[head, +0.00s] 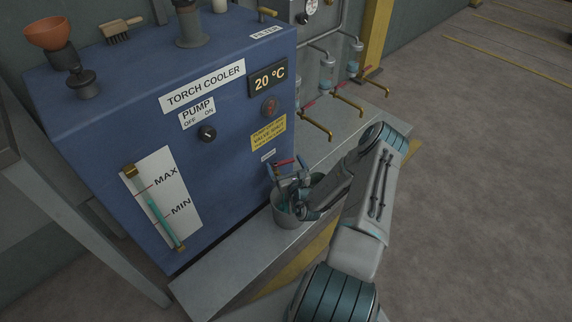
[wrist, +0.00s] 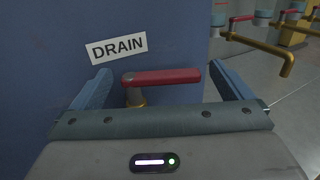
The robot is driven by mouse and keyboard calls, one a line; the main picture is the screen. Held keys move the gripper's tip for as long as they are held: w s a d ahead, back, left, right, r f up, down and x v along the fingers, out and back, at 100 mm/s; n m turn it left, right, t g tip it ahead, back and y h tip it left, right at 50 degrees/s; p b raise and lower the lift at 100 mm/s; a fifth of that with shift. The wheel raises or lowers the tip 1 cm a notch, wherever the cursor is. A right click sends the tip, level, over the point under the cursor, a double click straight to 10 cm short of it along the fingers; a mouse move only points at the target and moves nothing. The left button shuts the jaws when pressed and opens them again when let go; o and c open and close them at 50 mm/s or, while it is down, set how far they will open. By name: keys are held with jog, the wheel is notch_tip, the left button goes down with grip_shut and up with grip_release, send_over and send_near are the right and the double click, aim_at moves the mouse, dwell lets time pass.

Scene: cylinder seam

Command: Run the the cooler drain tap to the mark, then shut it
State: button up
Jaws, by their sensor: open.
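The blue torch cooler (head: 120,110) stands at left with a sight gauge (head: 155,208) marked MAX and MIN. Teal liquid in its tube reaches somewhere between the two marks; I cannot tell the exact level. The drain tap has a red lever handle (wrist: 162,77), lying roughly level below the DRAIN label (wrist: 117,46); it also shows in the head view (head: 284,162). My gripper (wrist: 170,88) is open, its blue fingers on either side of the red handle, not visibly touching it. A grey bucket (head: 286,215) stands below the tap, partly hidden by my arm. Any flow is hidden.
The bucket stands on a grey ledge (head: 215,285) along the cooler's front. Several brass taps with red handles (head: 345,100) stick out to the right. A pump knob (head: 207,133) and a 20 °C display (head: 269,79) are on the cooler. The floor at right is clear.

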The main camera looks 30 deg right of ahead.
jog(key=s+a+p, duration=0.1)
jog(key=s+p, duration=0.2)
jog(key=s, duration=1)
jog(key=shift+s+a+p, duration=0.15)
jog(key=shift+s+p, duration=0.15)
dwell(6.4)
